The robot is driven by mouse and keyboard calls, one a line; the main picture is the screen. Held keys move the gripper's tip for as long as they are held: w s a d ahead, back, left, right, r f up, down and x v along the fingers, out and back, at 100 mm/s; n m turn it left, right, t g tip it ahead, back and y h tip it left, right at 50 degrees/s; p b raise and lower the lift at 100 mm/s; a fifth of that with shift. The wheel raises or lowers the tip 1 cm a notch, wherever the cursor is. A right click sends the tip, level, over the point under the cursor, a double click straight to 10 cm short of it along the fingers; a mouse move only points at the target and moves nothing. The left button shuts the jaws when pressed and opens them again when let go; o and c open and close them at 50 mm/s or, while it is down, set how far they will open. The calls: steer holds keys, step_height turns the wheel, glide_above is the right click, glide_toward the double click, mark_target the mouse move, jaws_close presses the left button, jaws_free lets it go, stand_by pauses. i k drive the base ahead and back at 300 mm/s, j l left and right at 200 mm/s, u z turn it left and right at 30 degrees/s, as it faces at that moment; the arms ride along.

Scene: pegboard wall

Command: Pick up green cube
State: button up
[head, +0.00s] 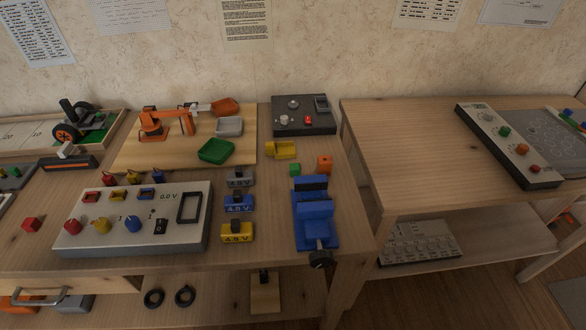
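A small green cube (295,169) sits on the left wooden table, near its right side in the head view. It is just behind and left of the blue vise (316,222). My gripper is not in view.
A grey control panel (140,222), a green tray (216,150), a small orange robot arm (165,122) and a dark box (304,116) share the table.

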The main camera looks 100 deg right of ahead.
mark_target(294, 167)
steer(key=k+l+z, duration=0.2)
steer(key=l+z, duration=0.15)
steer(key=k+l+z, duration=0.1)
steer(key=l+z, duration=0.25)
